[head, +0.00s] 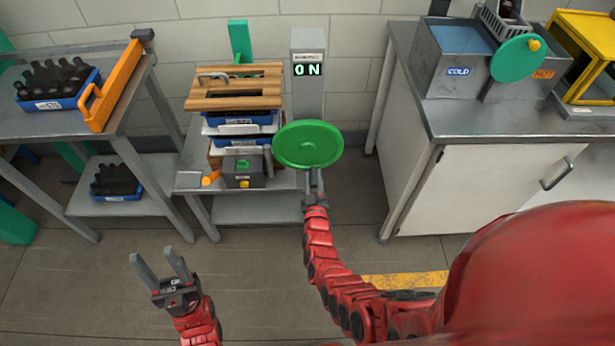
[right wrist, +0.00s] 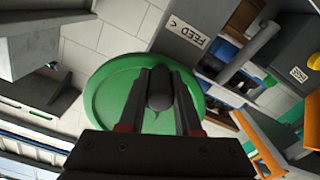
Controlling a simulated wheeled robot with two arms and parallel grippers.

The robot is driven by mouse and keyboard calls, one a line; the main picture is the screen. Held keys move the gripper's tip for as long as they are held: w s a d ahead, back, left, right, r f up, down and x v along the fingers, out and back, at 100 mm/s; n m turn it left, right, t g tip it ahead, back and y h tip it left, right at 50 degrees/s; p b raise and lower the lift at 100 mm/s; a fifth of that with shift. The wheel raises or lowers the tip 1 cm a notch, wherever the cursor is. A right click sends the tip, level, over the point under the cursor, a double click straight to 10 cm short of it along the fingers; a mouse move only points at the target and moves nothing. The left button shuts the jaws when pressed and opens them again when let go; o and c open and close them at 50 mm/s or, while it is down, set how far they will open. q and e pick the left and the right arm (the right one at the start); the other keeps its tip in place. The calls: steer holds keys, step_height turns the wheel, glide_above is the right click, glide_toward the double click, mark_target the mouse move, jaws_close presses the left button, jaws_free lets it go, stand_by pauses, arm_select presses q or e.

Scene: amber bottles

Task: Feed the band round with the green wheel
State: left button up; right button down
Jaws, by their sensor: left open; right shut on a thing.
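The green wheel (head: 308,145) is a large flat disc in front of a grey post (head: 308,95) whose display reads ON. In the right wrist view the wheel (right wrist: 110,98) fills the middle. My right gripper (head: 314,178) reaches the wheel's near side. In the right wrist view its fingers (right wrist: 160,88) are shut on the wheel's dark, rounded knob (right wrist: 160,92). My left gripper (head: 153,256) is open and empty, low at the left, away from everything. I cannot make out a band for certain in either view.
Stacked trays under a wooden board (head: 235,88) stand left of the post. A metal cabinet (head: 480,190) at right carries a COLD-labelled tank (head: 455,60) and another green wheel (head: 517,62). The floor at centre is clear.

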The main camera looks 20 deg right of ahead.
steer(key=shift+s+d+r, duration=0.15)
steer(key=shift+d+r, duration=0.05)
steer(key=shift+d, duration=0.55)
steer(key=c, duration=0.6)
jaws_free()
steer(key=shift+s+a, duration=0.2)
steer(key=shift+s, duration=0.3)
steer(key=b+v, duration=0.3)
steer(key=v, duration=1.3)
steer(key=shift+s, duration=0.2)
